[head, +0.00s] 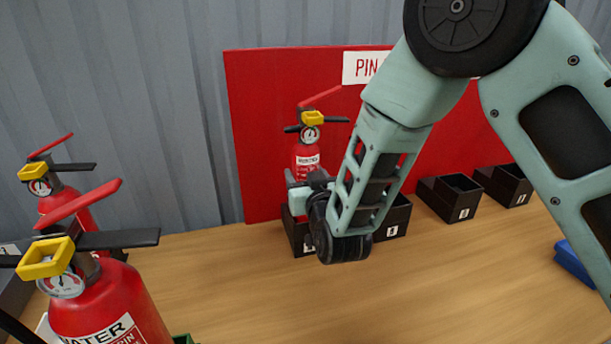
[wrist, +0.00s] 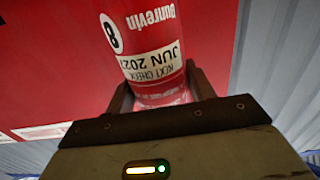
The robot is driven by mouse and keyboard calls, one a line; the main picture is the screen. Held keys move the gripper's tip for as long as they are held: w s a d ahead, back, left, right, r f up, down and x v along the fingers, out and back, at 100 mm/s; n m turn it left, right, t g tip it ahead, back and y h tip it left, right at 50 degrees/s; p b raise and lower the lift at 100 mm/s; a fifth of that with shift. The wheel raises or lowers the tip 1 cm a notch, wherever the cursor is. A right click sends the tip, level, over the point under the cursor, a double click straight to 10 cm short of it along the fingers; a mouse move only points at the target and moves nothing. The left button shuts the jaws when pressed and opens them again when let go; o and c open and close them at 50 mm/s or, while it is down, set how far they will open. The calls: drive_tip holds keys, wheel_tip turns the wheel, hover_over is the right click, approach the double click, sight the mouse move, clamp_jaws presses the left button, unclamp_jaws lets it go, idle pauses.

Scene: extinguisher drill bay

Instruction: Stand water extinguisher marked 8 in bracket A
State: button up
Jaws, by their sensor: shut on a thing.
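A red water extinguisher (head: 306,157) with a yellow pin tag, black lever and red handle stands upright in front of the red board. The wrist view shows its body (wrist: 150,55) with the round mark 8 and a "next check Jun 2027" label. My gripper (head: 303,188) is shut on it, with one finger on each side in the wrist view (wrist: 160,88). A black bracket (head: 297,229) is directly below it, partly behind my gripper. My wrist hides the extinguisher's base, so I cannot tell whether it is inside. That bracket's letter is not readable.
More black brackets stand along the board: one (head: 398,217) beside my wrist, others (head: 446,197) (head: 505,184) to the right. Two red extinguishers (head: 108,302) (head: 72,201) stand at the left. A blue object (head: 573,262) lies at the right edge. The wooden bench's middle front (head: 430,295) is clear.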

drive_tip(key=shift+f+b, duration=0.7)
drive_tip(key=shift+b, duration=0.15)
idle(0.5)
idle(0.4)
drive_tip(key=o, duration=1.5)
drive_tip(key=shift+o, duration=0.3)
drive_tip(key=shift+f, duration=0.2)
drive_tip(key=s+d+p, duration=0.1)
drive_tip(key=s+p, duration=0.3)
drive_tip(key=s, duration=0.4)
drive_tip(key=s+d+p, duration=0.2)
drive_tip(key=s+p, duration=0.3)
drive_tip(key=s, duration=0.4)
drive_tip(key=shift+d+r+p, duration=0.2)
drive_tip(key=shift+d+p, duration=0.05)
drive_tip(key=shift+p, duration=0.05)
